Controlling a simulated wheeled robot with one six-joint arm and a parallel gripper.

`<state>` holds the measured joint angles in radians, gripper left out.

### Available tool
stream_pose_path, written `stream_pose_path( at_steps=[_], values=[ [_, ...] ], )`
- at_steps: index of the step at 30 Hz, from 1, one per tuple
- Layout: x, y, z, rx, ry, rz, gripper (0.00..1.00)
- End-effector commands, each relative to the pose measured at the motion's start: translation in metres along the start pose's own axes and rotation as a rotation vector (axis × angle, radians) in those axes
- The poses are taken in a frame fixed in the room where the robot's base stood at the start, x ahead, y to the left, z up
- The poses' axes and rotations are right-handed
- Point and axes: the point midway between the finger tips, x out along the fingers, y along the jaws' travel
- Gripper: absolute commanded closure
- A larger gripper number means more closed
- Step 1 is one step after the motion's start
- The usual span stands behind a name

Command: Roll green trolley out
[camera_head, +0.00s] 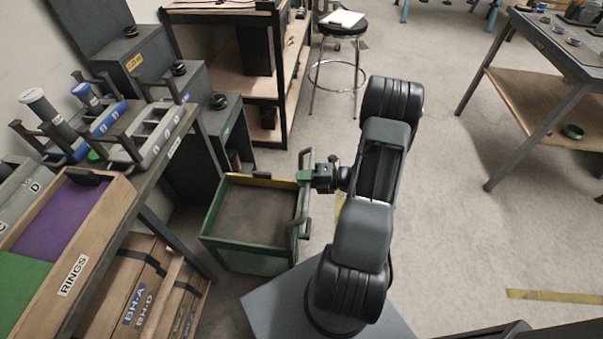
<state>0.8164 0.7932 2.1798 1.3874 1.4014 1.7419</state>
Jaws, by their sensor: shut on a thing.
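The green trolley (250,262) is a low box with a green rim, a yellow strip along its back edge and a dark inside floor. It stands on the floor beside the left workbench. Its upright handle (304,200) is on its right side. My gripper (309,176) is shut on the handle near its upper part, coming from the right. My arm hides the floor to the right of the handle. The trolley's wheels cannot be made out.
The workbench (150,180) with trays runs close along the trolley's left. A dark cabinet (236,130) and a shelf (284,95) stand behind it. A stool (340,70) is farther back, a table (540,80) at right. The floor (450,220) between is clear.

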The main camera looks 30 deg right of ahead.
Motion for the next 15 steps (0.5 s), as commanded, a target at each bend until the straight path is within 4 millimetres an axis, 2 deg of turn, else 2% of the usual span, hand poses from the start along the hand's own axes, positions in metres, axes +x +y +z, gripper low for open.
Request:
stream_pose_path(
  at_steps=[12, 13, 15],
  values=[
    [-0.0022, -0.0008, -0.0003, -0.001, 0.005, -0.001, 1.00],
    [-0.0022, -0.0008, -0.0003, -0.001, 0.005, -0.001, 0.76],
    [-0.0022, -0.0008, -0.0001, -0.001, 0.004, -0.001, 0.69]
  ],
)
